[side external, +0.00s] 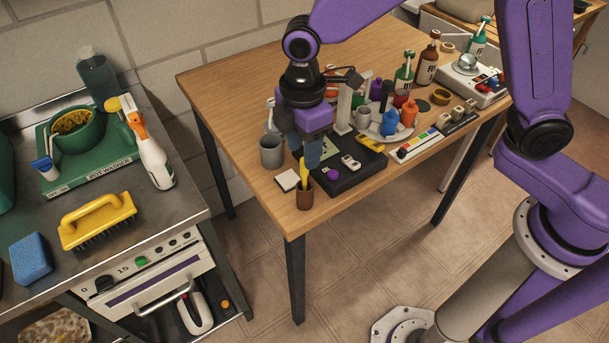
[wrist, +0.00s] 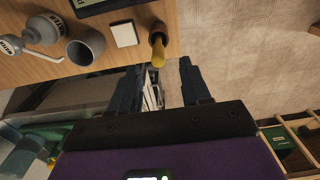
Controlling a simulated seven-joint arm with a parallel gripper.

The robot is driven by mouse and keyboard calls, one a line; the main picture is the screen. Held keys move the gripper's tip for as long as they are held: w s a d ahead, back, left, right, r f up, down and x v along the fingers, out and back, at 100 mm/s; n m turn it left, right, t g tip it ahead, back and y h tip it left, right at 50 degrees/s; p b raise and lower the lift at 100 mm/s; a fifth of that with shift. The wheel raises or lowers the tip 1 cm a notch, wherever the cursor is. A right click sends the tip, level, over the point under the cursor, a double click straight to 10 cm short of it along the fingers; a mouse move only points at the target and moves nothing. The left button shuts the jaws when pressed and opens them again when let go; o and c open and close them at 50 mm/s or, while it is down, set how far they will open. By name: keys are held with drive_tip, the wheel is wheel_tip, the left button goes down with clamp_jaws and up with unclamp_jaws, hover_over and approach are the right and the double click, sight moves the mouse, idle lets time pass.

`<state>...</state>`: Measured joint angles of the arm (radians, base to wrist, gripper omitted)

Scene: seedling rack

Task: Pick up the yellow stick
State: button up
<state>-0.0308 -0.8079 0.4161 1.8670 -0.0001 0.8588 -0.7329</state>
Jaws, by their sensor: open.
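The yellow stick (side external: 303,172) stands upright in a small brown cup (side external: 305,200) at the table's near corner. In the wrist view the stick (wrist: 159,54) pokes out of the cup (wrist: 157,30) toward the camera. My gripper (side external: 308,152) is just above and behind the stick, pointing down. In the wrist view the gripper (wrist: 160,80) has its two dark fingers spread apart with nothing between them. The stick's tip lies roughly in line with the gap, just beyond the fingertips. The stick's lower part is hidden inside the cup.
A white pad (side external: 287,180) and a grey cup (side external: 271,151) stand beside the brown cup. A black tray (side external: 360,176) with small items lies to its right. Bottles (side external: 427,62) and a round plate (side external: 384,133) crowd the table farther right. The table edge is close.

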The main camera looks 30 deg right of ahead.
sight(305, 175)
drive_tip(key=shift+w+d+f, duration=0.1)
drive_tip(key=shift+f, duration=1.5)
drive_tip(key=shift+d+f, duration=0.1)
drive_tip(key=shift+f, duration=1.5)
clamp_jaws()
